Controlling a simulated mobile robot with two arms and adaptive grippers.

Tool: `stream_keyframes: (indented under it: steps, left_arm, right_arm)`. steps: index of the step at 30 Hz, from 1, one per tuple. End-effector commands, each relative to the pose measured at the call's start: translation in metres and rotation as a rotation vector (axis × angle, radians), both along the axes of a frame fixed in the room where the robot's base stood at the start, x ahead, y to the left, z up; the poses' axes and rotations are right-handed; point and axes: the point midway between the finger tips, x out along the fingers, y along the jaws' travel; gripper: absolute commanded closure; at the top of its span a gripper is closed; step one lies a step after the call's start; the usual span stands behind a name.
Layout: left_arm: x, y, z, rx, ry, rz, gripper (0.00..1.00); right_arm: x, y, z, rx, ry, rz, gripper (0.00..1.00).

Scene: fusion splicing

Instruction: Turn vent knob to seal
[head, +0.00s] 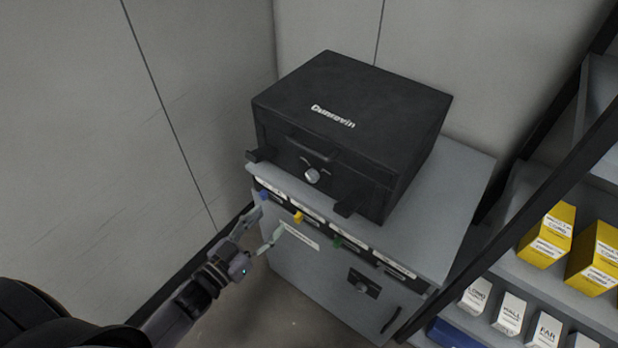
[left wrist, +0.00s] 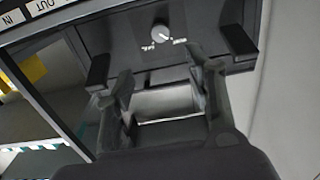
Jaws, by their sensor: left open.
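The vent knob (head: 312,175) is a small silver round knob on the front of a black box (head: 370,105), below its handle. In the left wrist view the knob (left wrist: 160,33) sits near the top, with small white labels on either side, too small to read surely. Which label its pointer faces is unclear. My left gripper (head: 269,220) is open and empty, below and left of the knob, beside the cabinet's upper front. In the left wrist view its two spread fingers (left wrist: 160,70) point towards the black box's front, apart from the knob. My right gripper is not in view.
The box stands on a grey cabinet (head: 465,175) with coloured tabs along its front edge and another dark plate with a knob (head: 362,288) on its door. Dark feet jut from the box's front. A shelf with yellow boxes (head: 547,235) is right. A wall is left.

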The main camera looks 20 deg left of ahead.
Motion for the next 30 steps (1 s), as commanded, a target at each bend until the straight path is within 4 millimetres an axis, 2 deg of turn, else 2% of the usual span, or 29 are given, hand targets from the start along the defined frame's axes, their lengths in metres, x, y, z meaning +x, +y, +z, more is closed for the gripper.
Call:
stream_keyframes:
  steps: [7,18,24,30]
  left_arm:
    - [0.048,-0.017,0.004,-0.001,-0.004,0.001,0.51]
    - [0.118,-0.042,0.002,0.001,-0.001,0.002,0.51]
    - [0.142,-0.051,0.001,0.001,0.001,0.002,0.51]
    - [0.15,-0.054,0.0,0.001,0.001,0.001,0.51]
  right_arm:
    - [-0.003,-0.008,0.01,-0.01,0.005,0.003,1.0]
    - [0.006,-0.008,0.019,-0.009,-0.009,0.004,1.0]
    - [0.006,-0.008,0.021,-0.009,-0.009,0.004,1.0]
    - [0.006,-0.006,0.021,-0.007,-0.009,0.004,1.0]
